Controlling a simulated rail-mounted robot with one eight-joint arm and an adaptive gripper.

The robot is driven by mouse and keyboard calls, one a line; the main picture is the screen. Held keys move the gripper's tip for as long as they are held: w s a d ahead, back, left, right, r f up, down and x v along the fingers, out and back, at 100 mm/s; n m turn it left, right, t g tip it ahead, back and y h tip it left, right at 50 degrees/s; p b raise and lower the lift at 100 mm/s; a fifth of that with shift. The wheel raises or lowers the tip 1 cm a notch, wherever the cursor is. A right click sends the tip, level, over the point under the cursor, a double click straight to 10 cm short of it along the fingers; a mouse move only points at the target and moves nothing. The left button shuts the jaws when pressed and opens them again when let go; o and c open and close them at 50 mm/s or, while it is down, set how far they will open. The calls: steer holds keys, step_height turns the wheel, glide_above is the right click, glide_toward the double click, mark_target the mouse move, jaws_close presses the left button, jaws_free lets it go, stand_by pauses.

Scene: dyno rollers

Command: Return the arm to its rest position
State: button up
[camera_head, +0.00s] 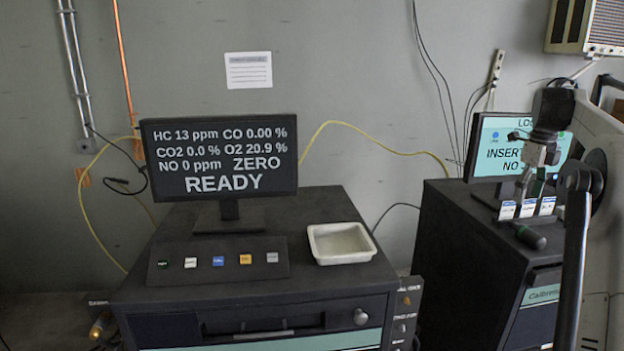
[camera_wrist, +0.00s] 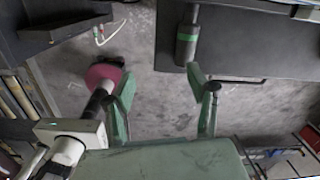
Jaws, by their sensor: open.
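My gripper (camera_wrist: 163,88) shows in the wrist view with its two green fingers spread apart. Nothing is between the fingers, and grey floor shows beyond them. I cannot clearly make out the gripper in the head view, where dark and grey arm-like parts crowd the right side.
A black cabinet (camera_head: 250,303) carries a monitor (camera_head: 219,157) reading READY, a button panel (camera_head: 218,260) and a white tray (camera_head: 341,243). A second dark cabinet (camera_head: 457,262) stands to its right. In the wrist view, a dark cylinder (camera_wrist: 187,45) and a pink-red part (camera_wrist: 103,73) lie beyond the fingers.

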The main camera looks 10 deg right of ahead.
steer(key=s+a+n+t+b, duration=0.1)
steer(key=s+a+n+b, duration=0.15)
steer(key=a+n, duration=0.6)
steer(key=s+a+n+t+b, duration=0.1)
steer(key=s+a+n, duration=0.25)
steer(key=a, duration=0.95)
steer(key=s+a+n+t+b, duration=0.1)
steer(key=s+a+n, duration=0.35)
steer(key=a, duration=0.55)
steer(key=s+a+f+n+t+b, duration=0.3)
steer(key=s+a+f+n+b, duration=0.1)
steer(key=s+a+f+n, duration=1.2)
steer(key=s+a+f, duration=0.1)
steer(key=s+f, duration=0.3)
steer(key=s, duration=0.1)
steer(key=shift+a+n+t, duration=0.35)
steer(key=shift+t, duration=0.05)
steer(key=shift+o, duration=0.2)
